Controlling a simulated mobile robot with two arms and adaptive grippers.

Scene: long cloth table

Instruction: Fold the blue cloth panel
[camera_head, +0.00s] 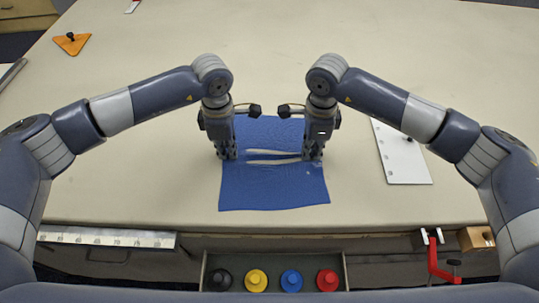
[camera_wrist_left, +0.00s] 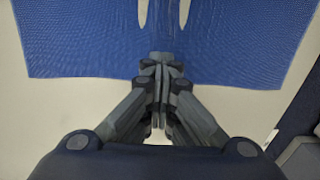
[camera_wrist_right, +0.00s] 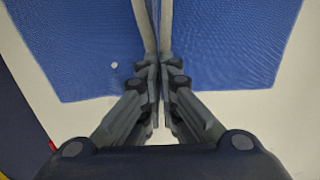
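The blue cloth panel (camera_head: 272,187) lies on the table near its front edge. Two pale lengthwise openings or ridges (camera_head: 272,151) run across its middle between my grippers. My left gripper (camera_head: 228,157) is at the cloth's left edge, fingers pointing down. In the left wrist view its fingertips (camera_wrist_left: 161,58) are together at the cloth's edge. My right gripper (camera_head: 313,158) is at the cloth's right edge. In the right wrist view its fingertips (camera_wrist_right: 160,62) are close together at a raised strip of cloth. The cloth between the fingertips is largely hidden.
A white plate (camera_head: 402,155) lies on the table at the right. An orange triangular piece (camera_head: 71,43) lies at the far left. Below the front edge, an open drawer (camera_head: 205,270) holds several coloured knobs. A red clamp (camera_head: 433,258) hangs at the front right. The table behind the cloth is clear.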

